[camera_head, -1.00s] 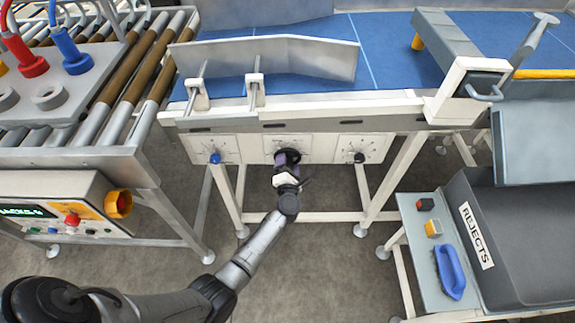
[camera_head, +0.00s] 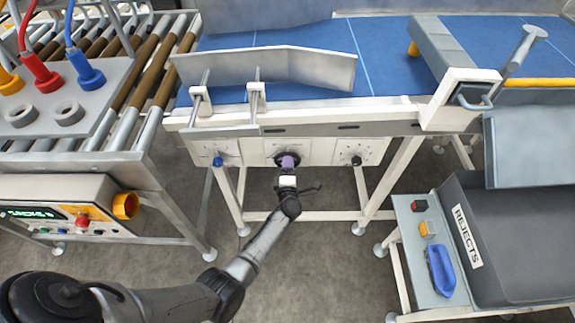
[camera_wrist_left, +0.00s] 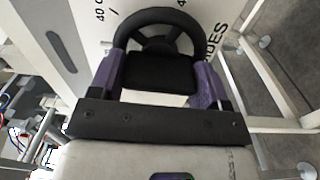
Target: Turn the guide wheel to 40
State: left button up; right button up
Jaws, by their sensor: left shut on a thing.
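The black guide wheel (camera_head: 280,155) is on the middle white dial panel on the front of the blue conveyor's frame. In the left wrist view the wheel (camera_wrist_left: 158,17) shows its rim and spokes close up, with a printed "40" on the panel at its upper left. My left gripper (camera_head: 289,162) is at this wheel. Its two purple fingers (camera_wrist_left: 160,78) are on either side of the wheel's near part, shut on it. The wheel's pointer and exact reading cannot be made out. My right gripper is not in view.
A blue-knobbed dial (camera_head: 217,160) and a black-knobbed dial (camera_head: 356,160) flank the wheel. Above are the blue belt (camera_head: 395,60) and a metal guide plate (camera_head: 300,69). The rejects bin (camera_head: 485,225) stands right, a control box (camera_head: 60,205) left. Open floor lies below the dials.

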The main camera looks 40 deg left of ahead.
pick_arm(q)
jog(key=m+p, duration=0.2)
jog(key=m, duration=0.3)
jog(key=shift+m, duration=0.4)
dwell(0.4)
jog(key=o, duration=0.9)
jog(key=shift+s+d+r+p, duration=0.1)
jog(key=shift+s+d+p, duration=0.15)
jog(key=shift+p, duration=0.25)
jog(key=shift+p+v, duration=2.4)
jog(key=shift+v, duration=4.15)
